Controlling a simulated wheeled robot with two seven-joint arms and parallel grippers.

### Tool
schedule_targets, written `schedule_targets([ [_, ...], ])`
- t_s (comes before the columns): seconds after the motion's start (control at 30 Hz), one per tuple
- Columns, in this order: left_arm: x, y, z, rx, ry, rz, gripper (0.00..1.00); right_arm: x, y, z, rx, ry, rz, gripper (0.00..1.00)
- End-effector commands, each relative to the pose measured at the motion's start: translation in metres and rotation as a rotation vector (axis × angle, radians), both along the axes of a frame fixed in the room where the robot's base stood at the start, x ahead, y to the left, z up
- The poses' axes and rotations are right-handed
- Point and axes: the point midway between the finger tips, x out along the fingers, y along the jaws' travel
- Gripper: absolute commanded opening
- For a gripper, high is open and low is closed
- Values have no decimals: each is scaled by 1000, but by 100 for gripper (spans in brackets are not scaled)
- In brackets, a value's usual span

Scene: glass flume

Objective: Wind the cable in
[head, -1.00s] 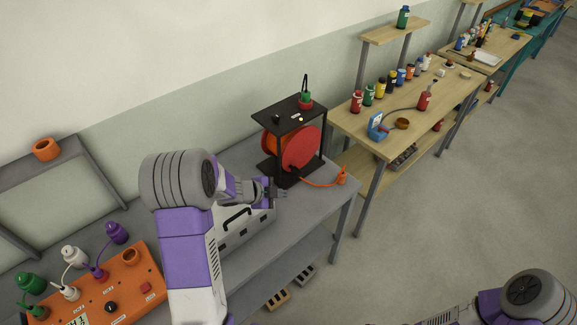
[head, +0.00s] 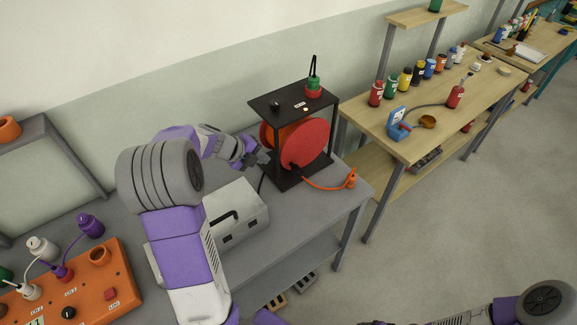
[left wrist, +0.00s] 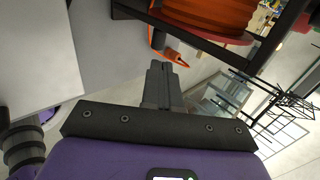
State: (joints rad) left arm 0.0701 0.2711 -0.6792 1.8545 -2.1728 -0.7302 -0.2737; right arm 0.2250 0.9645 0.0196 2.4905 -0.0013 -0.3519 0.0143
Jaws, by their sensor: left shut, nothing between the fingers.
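A cable reel (head: 304,145) with a red drum side and orange windings stands in a black frame (head: 272,180) on the grey bench. A red and green fitting (head: 313,90) sits on the frame's top. An orange cable (head: 322,187) runs out to the right, with its orange plug (head: 351,178) on the bench. The wrist view shows the orange windings (left wrist: 210,12) and an orange plug (left wrist: 176,56). My left gripper (head: 264,158) is at the left side of the frame; contact is unclear. Its fingers (left wrist: 159,66) are shut and empty. My right gripper is out of view.
A light grey case (head: 240,220) with a black handle stands left of the reel, below my left forearm. An orange control box (head: 85,290) is at lower left. A wooden table (head: 420,145) with bottles is at the right.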

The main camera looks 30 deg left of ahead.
Motion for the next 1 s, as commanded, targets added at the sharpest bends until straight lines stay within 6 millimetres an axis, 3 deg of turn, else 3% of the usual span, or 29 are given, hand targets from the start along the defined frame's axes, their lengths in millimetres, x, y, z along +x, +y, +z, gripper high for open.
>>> schedule_targets([
  [0.17,11,-5,-15,0,1,-2,0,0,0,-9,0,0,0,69],
  [0.6,68,-29,-81,0,1,-2,0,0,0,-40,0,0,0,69],
  [0.8,84,-35,-98,0,0,0,0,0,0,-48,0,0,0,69],
  [1.0,89,-37,-101,-1,-2,1,0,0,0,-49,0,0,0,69],
])
